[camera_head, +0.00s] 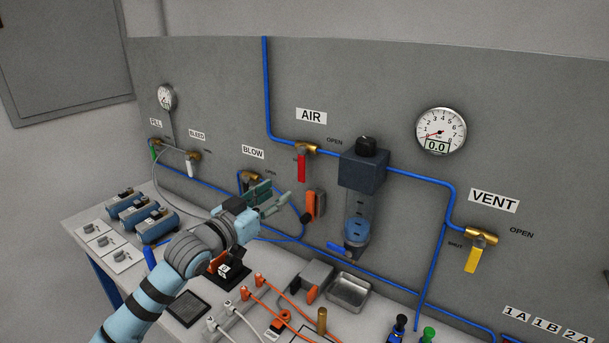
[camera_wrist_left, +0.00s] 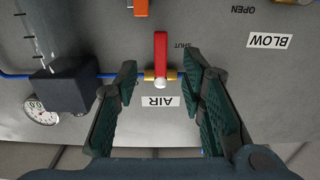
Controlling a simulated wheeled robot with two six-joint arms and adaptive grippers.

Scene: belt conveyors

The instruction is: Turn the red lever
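The red lever (camera_head: 301,167) hangs straight down from a brass valve (camera_head: 307,149) on the blue pipe, under the AIR label (camera_head: 311,116). OPEN is printed to the valve's right. My left gripper (camera_head: 275,198) is below and left of the lever in the head view. In the left wrist view, which is upside down, the red lever (camera_wrist_left: 160,52) lies in the gap between the fingers of the open left gripper (camera_wrist_left: 160,60). The fingers look clear of the lever, and nothing is held. SHUT is printed beside the lever there. My right gripper is not in view.
An orange-handled part (camera_head: 314,204) is below the lever. The dark filter unit (camera_head: 362,170) with its clear bowl is to the right. The BLOW valve (camera_head: 246,178) is near my left gripper. A bench with a metal tray (camera_head: 348,291), connectors and cables is below.

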